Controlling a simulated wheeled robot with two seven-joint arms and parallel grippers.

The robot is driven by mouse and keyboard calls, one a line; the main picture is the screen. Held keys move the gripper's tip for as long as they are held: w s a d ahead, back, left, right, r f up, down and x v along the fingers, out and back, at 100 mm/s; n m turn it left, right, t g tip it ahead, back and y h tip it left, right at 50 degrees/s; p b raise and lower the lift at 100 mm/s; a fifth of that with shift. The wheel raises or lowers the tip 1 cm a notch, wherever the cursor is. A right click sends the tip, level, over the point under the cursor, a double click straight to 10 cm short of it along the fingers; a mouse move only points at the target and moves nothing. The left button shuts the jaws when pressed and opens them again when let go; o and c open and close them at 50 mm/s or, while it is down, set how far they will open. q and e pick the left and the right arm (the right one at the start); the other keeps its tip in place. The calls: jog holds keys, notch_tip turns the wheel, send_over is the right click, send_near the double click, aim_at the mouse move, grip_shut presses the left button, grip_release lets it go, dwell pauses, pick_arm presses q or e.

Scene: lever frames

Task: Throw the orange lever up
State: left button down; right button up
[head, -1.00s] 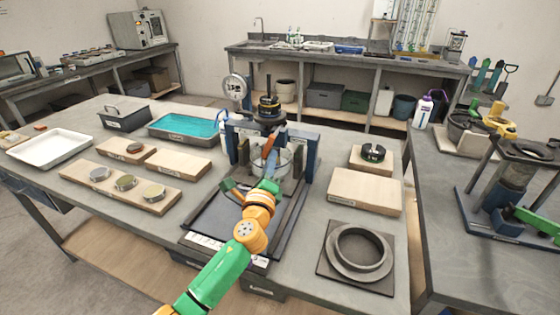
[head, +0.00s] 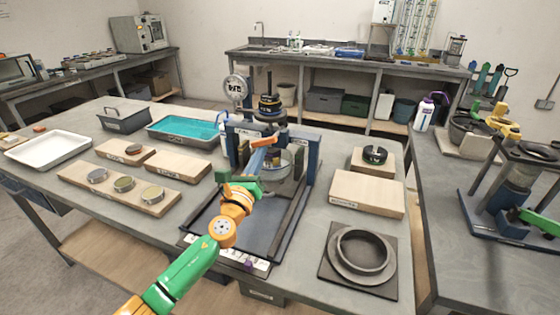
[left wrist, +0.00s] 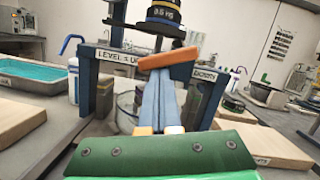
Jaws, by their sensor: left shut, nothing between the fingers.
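The orange lever (head: 264,142) sticks out from the blue frame (head: 312,158) in the middle of the bench, near level with a slight tilt. In the left wrist view the orange lever (left wrist: 168,58) lies across the picture just above my fingertips. My left gripper (head: 260,152) is shut and empty, its blue fingers together and pointing up at the lever's underside. In the left wrist view the left gripper (left wrist: 160,74) seems to touch the lever from below; contact itself is hard to tell. My right gripper is not in view.
Black weights (head: 269,106) stand on a rod above the lever. A glass vessel (head: 278,167) sits inside the frame, behind my fingers. Wooden blocks (head: 367,193) and a ring on a plate (head: 361,250) lie to the right. A teal-filled tray (head: 187,129) is at left.

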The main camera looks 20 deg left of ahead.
pick_arm(q)
jog(key=shift+a+r+m+h, duration=0.2)
jog(key=shift+m+h, duration=0.05)
jog(key=shift+m, duration=0.55)
jog(key=shift+a+r+m+h, duration=0.15)
jog(key=shift+m+h, duration=0.15)
jog(key=shift+m, duration=0.5)
jog(key=shift+a+r+m+h, duration=0.2)
jog(key=shift+m+h, duration=0.05)
jog(key=shift+m, duration=0.55)
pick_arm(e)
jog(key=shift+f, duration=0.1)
pick_arm(q)
jog(key=shift+f, duration=0.1)
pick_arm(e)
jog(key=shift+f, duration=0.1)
